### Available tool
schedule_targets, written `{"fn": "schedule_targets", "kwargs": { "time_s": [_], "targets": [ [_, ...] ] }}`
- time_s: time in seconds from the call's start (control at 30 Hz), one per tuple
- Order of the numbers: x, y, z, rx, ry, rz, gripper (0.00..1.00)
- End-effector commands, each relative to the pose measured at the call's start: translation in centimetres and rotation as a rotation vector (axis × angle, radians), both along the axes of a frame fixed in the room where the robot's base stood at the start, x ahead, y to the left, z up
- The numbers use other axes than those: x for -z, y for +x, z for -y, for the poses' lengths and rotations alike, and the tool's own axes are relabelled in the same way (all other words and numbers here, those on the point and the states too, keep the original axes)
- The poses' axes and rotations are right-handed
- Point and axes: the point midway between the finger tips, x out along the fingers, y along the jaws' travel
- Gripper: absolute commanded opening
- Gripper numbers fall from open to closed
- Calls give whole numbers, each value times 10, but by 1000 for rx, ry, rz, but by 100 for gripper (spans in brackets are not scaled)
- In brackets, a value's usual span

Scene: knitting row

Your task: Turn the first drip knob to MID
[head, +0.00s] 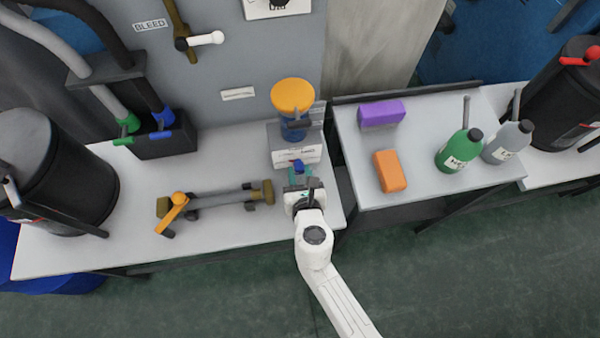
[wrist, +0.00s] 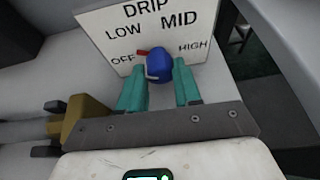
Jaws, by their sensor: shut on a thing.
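The first drip knob (wrist: 156,68) is blue with a red pointer. In the wrist view it sits in front of a white panel (wrist: 165,32) marked DRIP, LOW, MID, OFF and HIGH. The red pointer (wrist: 143,51) sticks out to the left, beside the OFF label and below LOW. My gripper (wrist: 160,75) has its teal fingers on both sides of the knob, shut on it. In the head view the gripper (head: 299,178) is at the knob (head: 297,163), below the oiler with the orange lid (head: 293,94). The knob's underside is hidden.
A pipe with an orange lever valve (head: 178,199) lies on the table to the left of my gripper. A second table to the right holds a purple block (head: 382,113), an orange block (head: 390,171), a green bottle (head: 459,151) and a grey bottle (head: 507,143).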

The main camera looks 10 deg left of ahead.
Motion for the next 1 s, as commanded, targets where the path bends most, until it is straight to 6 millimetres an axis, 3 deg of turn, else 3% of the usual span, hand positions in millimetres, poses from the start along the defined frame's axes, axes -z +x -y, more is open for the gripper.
{"fn": "schedule_targets", "kwargs": {
  "time_s": [1.0],
  "targets": [
    [4, 2, 7, 4, 813, -234, 3]
  ]
}}
